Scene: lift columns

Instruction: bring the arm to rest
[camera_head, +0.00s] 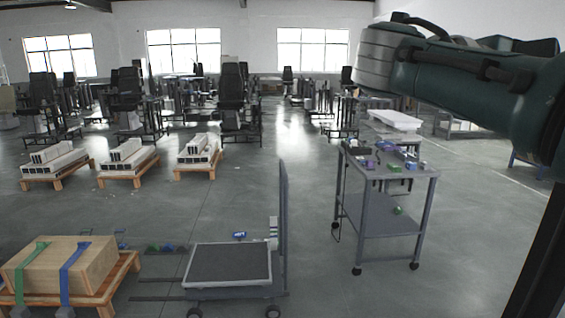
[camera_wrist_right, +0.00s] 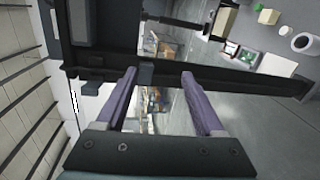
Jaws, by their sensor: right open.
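My right arm (camera_head: 470,85) comes in from the right in the head view, raised high, and ends in a grey segmented part at the upper right. The gripper itself does not show in that view. In the right wrist view my right gripper (camera_wrist_right: 158,76) has its two purple fingers apart, with nothing held between them. A dark bar crosses the view by the fingertips; I cannot tell whether it touches them. My left arm and gripper are not in view.
A grey wheeled cart (camera_head: 385,220) with small items stands below the arm at right. A platform trolley (camera_head: 230,285) and a strapped box (camera_head: 62,268) on a pallet are in front. Several pallets and black chairs stand behind. Open floor lies between.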

